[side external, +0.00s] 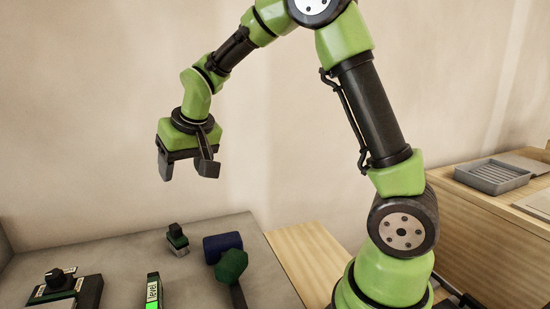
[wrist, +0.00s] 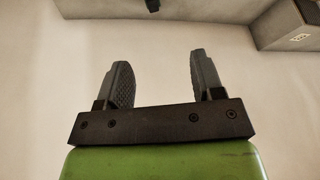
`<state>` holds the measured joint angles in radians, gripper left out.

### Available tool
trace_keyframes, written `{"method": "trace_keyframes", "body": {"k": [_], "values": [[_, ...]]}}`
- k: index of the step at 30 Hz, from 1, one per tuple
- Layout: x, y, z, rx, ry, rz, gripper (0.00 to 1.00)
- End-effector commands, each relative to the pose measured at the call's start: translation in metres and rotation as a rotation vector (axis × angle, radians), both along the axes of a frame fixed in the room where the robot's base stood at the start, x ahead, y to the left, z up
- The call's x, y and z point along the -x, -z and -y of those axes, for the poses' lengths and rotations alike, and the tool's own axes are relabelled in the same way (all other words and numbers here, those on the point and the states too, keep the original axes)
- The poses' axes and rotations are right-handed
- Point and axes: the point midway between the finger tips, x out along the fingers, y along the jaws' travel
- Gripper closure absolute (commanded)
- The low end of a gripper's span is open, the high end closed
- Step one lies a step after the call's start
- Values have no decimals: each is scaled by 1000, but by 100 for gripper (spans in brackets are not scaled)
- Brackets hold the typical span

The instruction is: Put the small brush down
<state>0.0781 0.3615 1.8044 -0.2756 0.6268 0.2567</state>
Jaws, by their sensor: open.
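The small brush (side external: 177,240) appears to be the little block with a dark knob, green body and pale grey underside. It stands upright on the grey work surface (side external: 120,250) in the side external view. My gripper (side external: 187,170) is high above the surface, over the brush and apart from it. Its fingers are spread with nothing between them. The wrist view also shows the open, empty gripper (wrist: 162,75). A dark object is cut off at the top edge there, and I cannot tell what it is.
A blue roll (side external: 222,246) and a green-headed mallet (side external: 232,266) lie right of the brush. A level (side external: 153,292) with a green display and a black device with a knob (side external: 56,282) are nearer the front. A grey tray (side external: 492,177) sits on the wooden bench at right.

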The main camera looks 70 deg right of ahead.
Motion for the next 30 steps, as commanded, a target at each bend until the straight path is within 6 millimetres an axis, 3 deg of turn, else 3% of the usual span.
{"method": "trace_keyframes", "body": {"k": [1,6,10,15,21,30], "values": [[19,-22,-7,-16,-4,27,39],[85,-64,-27,-79,-24,83,39],[137,-79,-42,-132,-50,127,39],[191,-79,-57,-193,-87,172,39],[219,-73,-65,-228,-112,197,39],[221,-72,-66,-231,-115,198,39]]}}
